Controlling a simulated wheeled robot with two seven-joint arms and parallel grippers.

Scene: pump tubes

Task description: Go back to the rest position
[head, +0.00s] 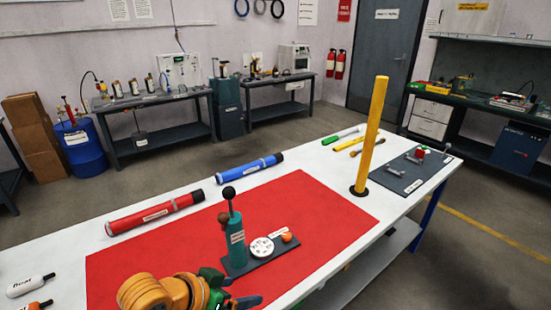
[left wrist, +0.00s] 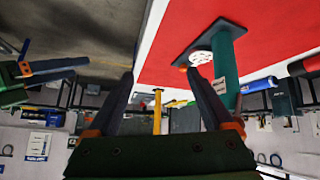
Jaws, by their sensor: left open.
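My left gripper (head: 245,301) is at the bottom of the head view, at the near edge of the red mat (head: 330,215). In the left wrist view its two dark fingers (left wrist: 167,90) are spread apart with nothing between them. The teal pump (head: 237,245) stands upright on a dark base on the mat, beyond the gripper and apart from it. It also shows in the left wrist view (left wrist: 226,70). Part of my right gripper (left wrist: 40,68) shows at the left edge of the left wrist view; whether its fingers are open is unclear.
A red tube (head: 155,214) and a blue tube (head: 249,168) lie along the far side of the white table. A yellow tube (head: 371,135) stands upright at the right, near a grey board (head: 405,177). Two float bottles (head: 30,285) lie at the left. The mat's right part is clear.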

